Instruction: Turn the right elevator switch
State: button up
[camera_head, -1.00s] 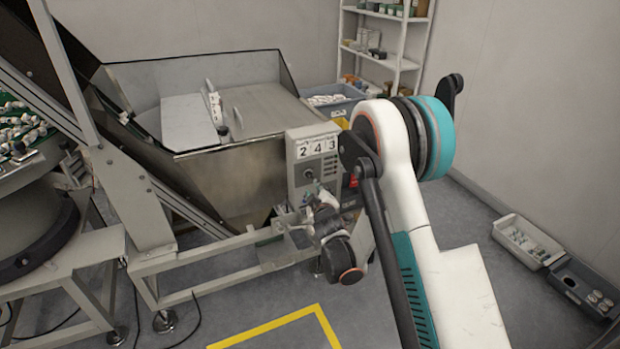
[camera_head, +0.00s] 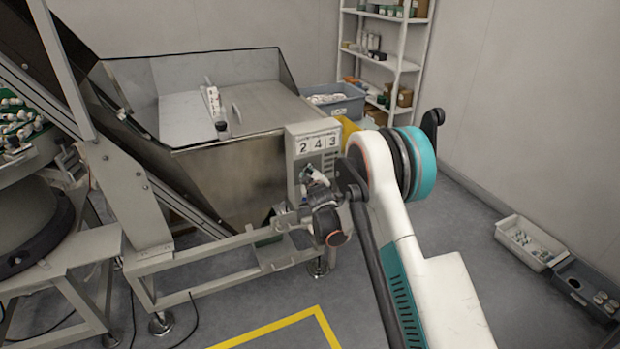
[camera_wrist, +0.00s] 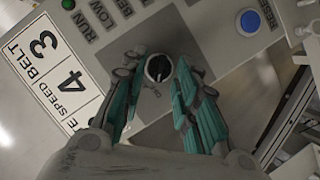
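The control box (camera_head: 300,150) with the label "2 4 3" stands at the front right of the metal hopper in the head view. In the wrist view its panel (camera_wrist: 215,30) fills the upper part, with a black rotary switch (camera_wrist: 158,68) near the centre. My gripper (camera_wrist: 160,85) has its two teal-padded fingers spread on either side of the switch, with a gap to the knob on both sides. In the head view my gripper (camera_head: 312,180) is in front of the box and hides its lower panel and the switch.
A blue button (camera_wrist: 250,21) sits on the panel, right of the switch. The steel hopper (camera_head: 230,175) and its frame are left of the box. A blue-grey bin (camera_head: 345,105) stands behind. Open floor lies in front, with yellow tape (camera_head: 265,328).

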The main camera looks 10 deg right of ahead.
jog(key=shift+w, duration=0.1)
jog(key=shift+c, duration=0.5)
grip_shut()
